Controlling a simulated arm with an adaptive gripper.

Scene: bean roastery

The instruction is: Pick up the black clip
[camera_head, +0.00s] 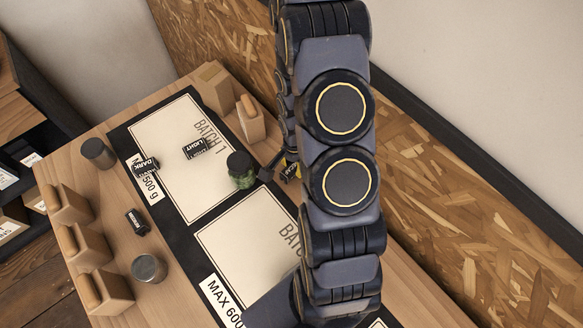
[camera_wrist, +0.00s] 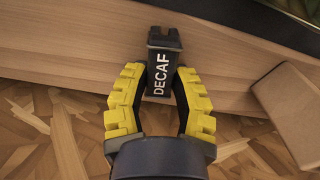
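A black clip (camera_wrist: 161,62) with white DECAF lettering sits between the yellow-padded fingers of my gripper (camera_wrist: 160,78) in the wrist view. The pads appear to touch it on both sides, and its top end sticks out past the fingertips. In the head view my gripper (camera_head: 289,168) is beside the dark mat, near the wood-chip wall. It is small there and partly hidden by my arm. Other black clips are in the head view: one marked LIGHT (camera_head: 195,150), one marked DARK (camera_head: 147,166) and one on bare wood (camera_head: 137,222).
A dark mat (camera_head: 122,143) with pale BATCH panels lies on the wooden table. A jar of green contents (camera_head: 242,175) stands left of my gripper. Wooden blocks (camera_head: 215,88) stand near the wall, others on the near-left side. A metal tin (camera_head: 149,268) and dark cup (camera_head: 97,153) stand left.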

